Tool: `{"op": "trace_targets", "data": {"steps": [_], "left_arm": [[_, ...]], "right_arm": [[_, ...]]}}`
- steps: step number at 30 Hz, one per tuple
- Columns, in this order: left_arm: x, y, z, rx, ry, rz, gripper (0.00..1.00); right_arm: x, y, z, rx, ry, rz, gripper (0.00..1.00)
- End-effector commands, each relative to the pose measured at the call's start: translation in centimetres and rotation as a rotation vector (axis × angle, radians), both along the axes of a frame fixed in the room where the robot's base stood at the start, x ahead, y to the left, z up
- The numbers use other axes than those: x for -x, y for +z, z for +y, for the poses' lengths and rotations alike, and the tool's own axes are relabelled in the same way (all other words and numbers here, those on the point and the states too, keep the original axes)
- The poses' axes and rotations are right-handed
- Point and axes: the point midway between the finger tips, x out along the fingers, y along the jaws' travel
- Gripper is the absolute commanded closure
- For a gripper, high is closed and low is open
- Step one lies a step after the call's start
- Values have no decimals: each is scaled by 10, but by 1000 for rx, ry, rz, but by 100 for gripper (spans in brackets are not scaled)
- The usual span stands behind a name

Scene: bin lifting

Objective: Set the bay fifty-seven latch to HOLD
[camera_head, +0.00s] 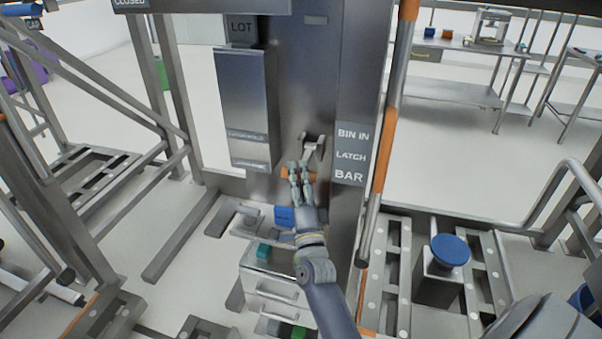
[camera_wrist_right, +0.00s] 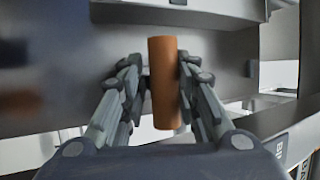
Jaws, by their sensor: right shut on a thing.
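The latch (camera_head: 313,147) is a grey metal lever piece on the tall steel post, left of a plate reading BIN IN, LATCH, BAR. Its orange-brown grip (camera_head: 312,176) lies at the lower end, partly covered by my fingers. My right gripper (camera_head: 301,172) is on this grip. In the right wrist view the grip (camera_wrist_right: 164,75) stands upright between the fingers of my right gripper (camera_wrist_right: 162,92), which is shut on it. I see no bay number or HOLD mark that I can read. My left gripper is not in view.
A grey box (camera_head: 247,105) hangs on the post left of the latch, under a LOT sign. A drawer unit (camera_head: 275,285) with blue and green blocks stands below. An orange-banded bar (camera_head: 383,150) runs down the right. A blue-topped post (camera_head: 450,250) stands lower right.

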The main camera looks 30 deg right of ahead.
Motion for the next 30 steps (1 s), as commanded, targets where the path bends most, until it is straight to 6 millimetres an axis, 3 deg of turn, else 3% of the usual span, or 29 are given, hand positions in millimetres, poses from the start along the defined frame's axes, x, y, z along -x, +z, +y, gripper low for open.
{"op": "trace_targets", "data": {"steps": [1,9,18,30], "left_arm": [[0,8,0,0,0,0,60],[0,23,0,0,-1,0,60],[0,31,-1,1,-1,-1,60],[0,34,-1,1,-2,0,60]], "right_arm": [[1,28,-2,26,-12,-32,100],[-1,51,-5,30,-14,-33,100],[-4,65,-11,31,-16,-31,100],[-5,69,-14,30,-18,-31,100]]}}
